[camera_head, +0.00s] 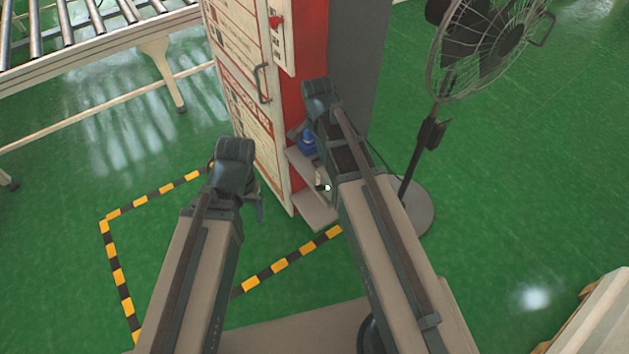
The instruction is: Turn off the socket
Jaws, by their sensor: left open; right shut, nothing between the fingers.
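A tall white and red cabinet (250,90) stands at top centre, with a small white panel and a red switch (276,21) near its top edge. Low on its right side is a blue plug-like part (308,143), above a pale grey ledge (313,208); a small dark and white piece shows just above the ledge. I cannot tell for certain which part is the socket. My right gripper (297,132) is shut and empty, close to the blue part and mostly hidden by its arm. My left gripper (257,201) is open and empty, in front of the cabinet's lower front.
A pedestal fan (480,45) stands at the right, its round base (418,205) near my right arm. A roller conveyor (90,48) is at top left. Yellow and black tape (119,279) marks the green floor. A pale object (597,320) is at bottom right.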

